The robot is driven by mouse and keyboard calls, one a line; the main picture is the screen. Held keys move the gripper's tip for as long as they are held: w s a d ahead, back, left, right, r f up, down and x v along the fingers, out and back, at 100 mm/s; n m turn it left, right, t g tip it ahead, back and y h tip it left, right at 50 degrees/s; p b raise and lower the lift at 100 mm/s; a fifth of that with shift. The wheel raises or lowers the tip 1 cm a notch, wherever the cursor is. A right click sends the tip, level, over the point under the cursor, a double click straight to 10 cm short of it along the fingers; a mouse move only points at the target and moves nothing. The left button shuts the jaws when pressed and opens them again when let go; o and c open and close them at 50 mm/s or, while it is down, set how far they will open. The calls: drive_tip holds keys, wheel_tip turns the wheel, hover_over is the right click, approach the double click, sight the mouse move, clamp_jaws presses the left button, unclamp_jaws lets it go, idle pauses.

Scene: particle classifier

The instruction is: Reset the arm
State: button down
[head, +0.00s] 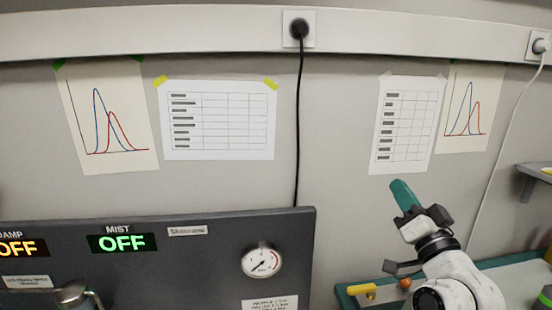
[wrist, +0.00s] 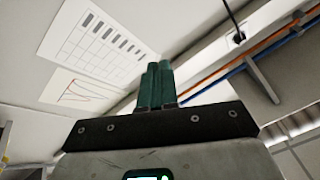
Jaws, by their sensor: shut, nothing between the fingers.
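My gripper (head: 405,197) is at the right in the head view, raised in front of the wall with its teal fingers pointing up and left. In the wrist view its teal fingers (wrist: 157,84) lie side by side, shut, with nothing between them. My white arm comes up from the lower right of the head view.
A dark panel (head: 200,262) with a gauge (head: 262,261) and lit MIST display (head: 122,242) reading OFF stands at the lower left. A green-edged bench (head: 510,270) with a yellow item (head: 362,291) lies below my arm. A grey shelf (head: 536,180) juts in at the right.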

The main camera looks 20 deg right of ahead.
drive_tip(key=s+a+f+n+g+y, duration=0.1)
drive_tip(key=s+a+f+n+g, duration=0.2)
drive_tip(key=f, duration=0.5)
drive_tip(key=s+a+f+n+g+y, duration=0.1)
drive_tip(key=s+a+f+g, duration=0.25)
drive_tip(key=f, duration=0.55)
drive_tip(key=s+a+f+n+g+y, duration=0.2)
drive_tip(key=a+f+g, duration=0.2)
drive_tip(key=f, duration=0.4)
drive_tip(key=s+a+f+n+g, duration=0.1)
drive_tip(key=s+a+f+g, duration=0.15)
drive_tip(key=s+f, duration=0.35)
drive_tip(key=s+a+f+n+g, duration=0.1)
drive_tip(key=s+f+g, duration=0.35)
drive_tip(key=s, duration=0.45)
drive_tip(key=s+f+g+b, duration=0.2)
drive_tip(key=s+f+b, duration=0.3)
drive_tip(key=f, duration=0.3)
drive_tip(key=s+d+f+g+h+b, duration=0.1)
drive_tip(key=s+f+b, duration=0.3)
drive_tip(key=f, duration=0.4)
drive_tip(key=shift+s+d+m+g+b, duration=0.3)
drive_tip(key=shift+s+m+g+b, duration=0.1)
drive_tip(key=shift+b, duration=0.1)
drive_tip(key=shift+w+r, duration=0.1)
